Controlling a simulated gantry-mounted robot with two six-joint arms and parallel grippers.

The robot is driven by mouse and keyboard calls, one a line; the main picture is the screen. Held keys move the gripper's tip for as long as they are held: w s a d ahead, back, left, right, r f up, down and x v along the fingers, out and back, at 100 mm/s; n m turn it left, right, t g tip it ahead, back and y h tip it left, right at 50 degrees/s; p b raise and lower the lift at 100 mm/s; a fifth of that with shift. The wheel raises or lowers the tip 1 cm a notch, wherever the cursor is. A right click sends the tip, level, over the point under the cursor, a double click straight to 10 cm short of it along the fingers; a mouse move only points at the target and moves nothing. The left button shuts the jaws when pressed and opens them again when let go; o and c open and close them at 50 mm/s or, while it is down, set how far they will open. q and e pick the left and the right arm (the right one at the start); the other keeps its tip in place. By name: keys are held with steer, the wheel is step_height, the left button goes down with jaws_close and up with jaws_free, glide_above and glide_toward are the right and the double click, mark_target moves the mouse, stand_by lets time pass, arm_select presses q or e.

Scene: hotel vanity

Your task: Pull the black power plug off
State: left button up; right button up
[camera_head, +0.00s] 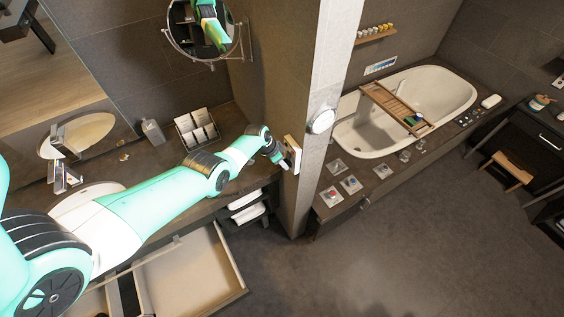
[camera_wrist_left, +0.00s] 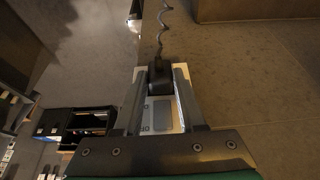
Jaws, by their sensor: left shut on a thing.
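The black power plug (camera_wrist_left: 160,76) is in the left wrist view, between the fingertips of my left gripper (camera_wrist_left: 161,82), which is shut on it. A dark coiled cord (camera_wrist_left: 163,30) runs up from the plug. A pale socket plate (camera_wrist_left: 160,114) shows between the fingers; I cannot tell whether the plug still touches it. In the head view my left gripper (camera_head: 279,160) is at the pillar's side, right by the socket plate (camera_head: 293,149). The plug is too small to make out there. My right gripper is not in view.
The vanity counter (camera_head: 165,160) lies under my left arm, with a rack of white cards (camera_head: 198,128) and a grey bottle (camera_head: 153,132) on it. An open drawer (camera_head: 190,272) juts out below. A round mirror (camera_head: 204,28) hangs above. The floor (camera_head: 400,250) to the right is clear.

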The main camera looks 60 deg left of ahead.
arm_select(q)
jaws_close()
steer(key=o, duration=0.7)
jaws_free()
